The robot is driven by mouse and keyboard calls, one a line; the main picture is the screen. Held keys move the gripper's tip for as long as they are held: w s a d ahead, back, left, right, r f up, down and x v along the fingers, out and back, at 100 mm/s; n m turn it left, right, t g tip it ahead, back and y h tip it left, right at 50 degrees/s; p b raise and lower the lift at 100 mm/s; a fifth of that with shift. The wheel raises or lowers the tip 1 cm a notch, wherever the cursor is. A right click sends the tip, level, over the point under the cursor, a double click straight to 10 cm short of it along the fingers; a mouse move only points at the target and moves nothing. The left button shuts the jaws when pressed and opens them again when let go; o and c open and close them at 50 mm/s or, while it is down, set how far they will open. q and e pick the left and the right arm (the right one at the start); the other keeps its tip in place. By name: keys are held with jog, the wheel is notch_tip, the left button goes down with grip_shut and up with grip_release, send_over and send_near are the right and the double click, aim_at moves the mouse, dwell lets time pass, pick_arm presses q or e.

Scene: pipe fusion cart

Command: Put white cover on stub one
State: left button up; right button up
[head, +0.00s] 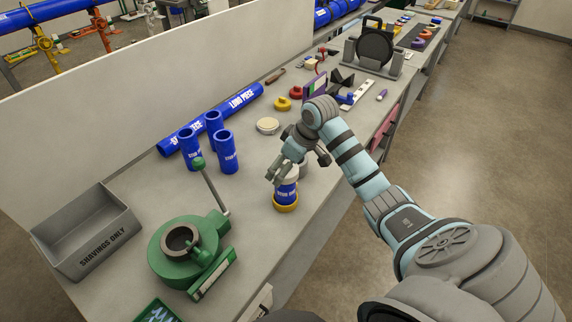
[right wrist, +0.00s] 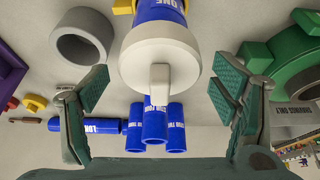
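Stub one (head: 286,193) is a short blue pipe piece standing upright in a yellow ring (head: 285,208) near the front edge of the bench. The white cover (right wrist: 158,62), a round cap with a small tab, sits over the upper end of stub one in the right wrist view. My right gripper (right wrist: 160,88) is open, with one finger on each side of the cover's tab and a clear gap to both. In the head view my right gripper (head: 282,172) is just above the stub and partly hides the cover. My left gripper is not in view.
A green tool (head: 178,250) with a lever and a grey shavings bin (head: 95,243) stand to the left. A cream disc (head: 267,125) and a grey ring (right wrist: 84,46) are close by.

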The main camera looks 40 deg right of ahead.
jog(key=shift+r, duration=0.1)
jog(key=v, duration=1.2)
